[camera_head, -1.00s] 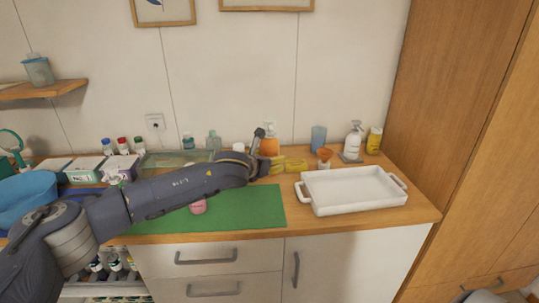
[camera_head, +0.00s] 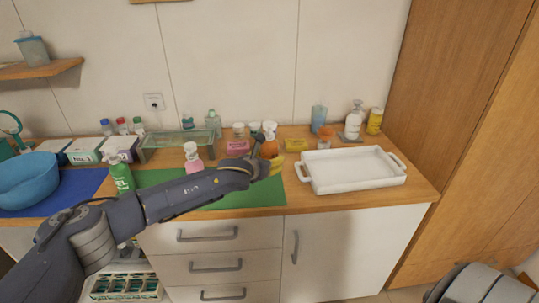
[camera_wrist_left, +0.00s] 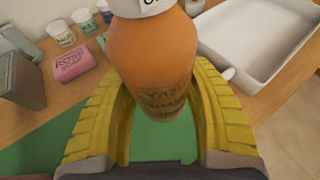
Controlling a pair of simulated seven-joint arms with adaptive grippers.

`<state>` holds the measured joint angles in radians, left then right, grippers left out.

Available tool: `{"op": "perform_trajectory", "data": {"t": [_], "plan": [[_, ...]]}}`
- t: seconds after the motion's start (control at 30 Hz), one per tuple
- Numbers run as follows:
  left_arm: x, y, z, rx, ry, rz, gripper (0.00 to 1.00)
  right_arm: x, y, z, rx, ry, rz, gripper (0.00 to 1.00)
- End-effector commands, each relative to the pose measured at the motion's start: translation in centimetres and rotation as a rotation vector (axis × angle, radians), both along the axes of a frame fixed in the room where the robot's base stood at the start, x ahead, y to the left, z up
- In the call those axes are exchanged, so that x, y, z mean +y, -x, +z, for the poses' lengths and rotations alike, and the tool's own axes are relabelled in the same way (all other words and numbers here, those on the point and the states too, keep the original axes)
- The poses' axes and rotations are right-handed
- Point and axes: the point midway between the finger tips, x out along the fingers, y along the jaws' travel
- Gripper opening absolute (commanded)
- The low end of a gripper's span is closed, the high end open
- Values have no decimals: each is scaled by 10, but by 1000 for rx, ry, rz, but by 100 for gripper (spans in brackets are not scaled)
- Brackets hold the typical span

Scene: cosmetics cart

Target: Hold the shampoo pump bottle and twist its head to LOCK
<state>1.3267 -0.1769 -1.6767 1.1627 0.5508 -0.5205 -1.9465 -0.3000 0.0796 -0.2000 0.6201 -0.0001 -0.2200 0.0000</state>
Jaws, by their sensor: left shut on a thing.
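The shampoo pump bottle (camera_head: 269,149) is orange with a white top. My left gripper (camera_head: 274,164) is shut on its body, with a yellow finger on each side. In the left wrist view the bottle (camera_wrist_left: 152,62) stands between the two ribbed yellow fingers (camera_wrist_left: 152,105). Dark print shows on its body, and part of a letter shows on the white collar (camera_wrist_left: 140,5). The pump head is cut off at the top of that view, so its turn direction cannot be read. Whether the bottle's base touches the counter is hidden. My right gripper is out of view.
A green mat (camera_head: 235,200) lies under my left arm. A white tray (camera_head: 312,185) stands to the right.

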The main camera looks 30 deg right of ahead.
Motion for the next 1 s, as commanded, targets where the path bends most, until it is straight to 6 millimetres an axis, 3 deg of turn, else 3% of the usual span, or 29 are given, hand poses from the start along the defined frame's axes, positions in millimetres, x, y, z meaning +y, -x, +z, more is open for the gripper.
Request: {"op": "perform_trajectory", "data": {"t": [0.6, 1.0], "plan": [[-1, 1, -49, 1, 1, -1, 11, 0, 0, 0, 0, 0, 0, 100], [-1, 1, -64, 0, 0, -1, 11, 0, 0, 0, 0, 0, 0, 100]]}}
